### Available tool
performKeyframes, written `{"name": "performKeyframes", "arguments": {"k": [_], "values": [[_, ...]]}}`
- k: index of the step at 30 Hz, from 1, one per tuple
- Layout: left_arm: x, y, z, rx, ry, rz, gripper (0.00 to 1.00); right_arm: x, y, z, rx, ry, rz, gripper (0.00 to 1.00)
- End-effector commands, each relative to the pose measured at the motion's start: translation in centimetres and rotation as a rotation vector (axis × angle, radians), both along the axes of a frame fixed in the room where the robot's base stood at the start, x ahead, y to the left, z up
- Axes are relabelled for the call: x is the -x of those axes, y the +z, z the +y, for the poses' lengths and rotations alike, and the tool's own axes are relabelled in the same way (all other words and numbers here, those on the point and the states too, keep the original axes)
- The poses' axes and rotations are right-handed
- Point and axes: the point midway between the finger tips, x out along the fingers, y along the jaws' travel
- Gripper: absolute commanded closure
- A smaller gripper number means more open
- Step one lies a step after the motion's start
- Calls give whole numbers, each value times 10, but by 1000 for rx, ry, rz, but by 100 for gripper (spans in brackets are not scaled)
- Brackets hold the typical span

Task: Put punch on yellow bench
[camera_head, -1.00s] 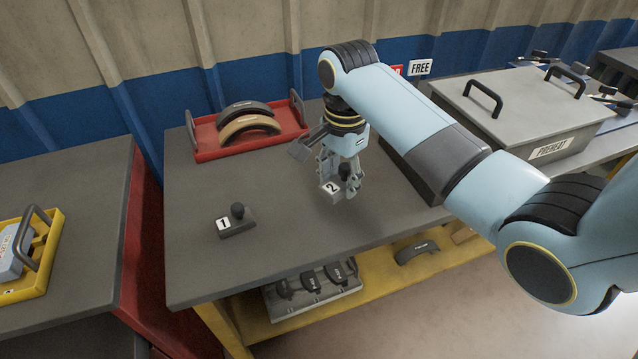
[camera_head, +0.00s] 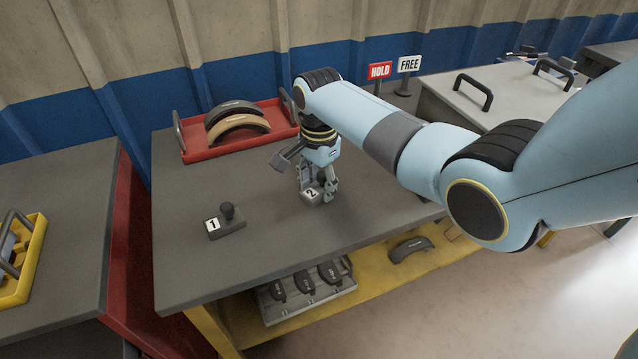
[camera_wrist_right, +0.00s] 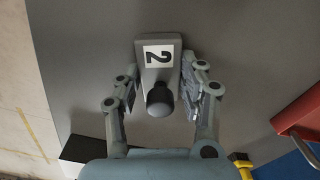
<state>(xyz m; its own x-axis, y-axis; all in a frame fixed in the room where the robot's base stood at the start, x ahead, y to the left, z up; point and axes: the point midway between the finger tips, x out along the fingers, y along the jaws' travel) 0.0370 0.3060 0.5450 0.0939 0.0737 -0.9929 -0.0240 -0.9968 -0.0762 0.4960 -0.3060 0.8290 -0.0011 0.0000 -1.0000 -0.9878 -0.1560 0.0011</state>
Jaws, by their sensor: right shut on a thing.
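Punch 2 (camera_head: 312,195), a grey block with a dark round knob and a white "2" label, is in my right gripper (camera_head: 317,184). In the right wrist view the fingers of the gripper (camera_wrist_right: 163,92) stand on both sides of the knob of punch 2 (camera_wrist_right: 160,98). It is upright over the grey top of the yellow-framed bench (camera_head: 270,235); I cannot tell whether its base touches the top. Punch 1 (camera_head: 226,222), similar with a "1" label, stands on the bench top to the left. My left gripper is out of view.
A red tray (camera_head: 190,155) with two curved brake shoes (camera_head: 240,127) is at the bench's back. HOLD (camera_head: 379,71) and FREE (camera_head: 409,63) signs stand behind. A lower yellow shelf (camera_head: 365,285) carries more shoes. The bench top's front is clear.

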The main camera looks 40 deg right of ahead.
Motion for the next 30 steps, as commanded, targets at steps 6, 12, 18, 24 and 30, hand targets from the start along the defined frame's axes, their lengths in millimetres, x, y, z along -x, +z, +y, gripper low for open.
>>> {"name": "performKeyframes", "arguments": {"k": [6,12,18,24,30], "values": [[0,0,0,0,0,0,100,0,-1,0,0,0,0,39],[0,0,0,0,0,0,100,0,-2,0,0,0,0,37],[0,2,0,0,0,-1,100,-1,8,0,1,0,-3,37],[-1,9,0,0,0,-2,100,-1,48,0,1,1,-4,37],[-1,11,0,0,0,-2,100,-1,92,0,1,0,-3,37]]}}
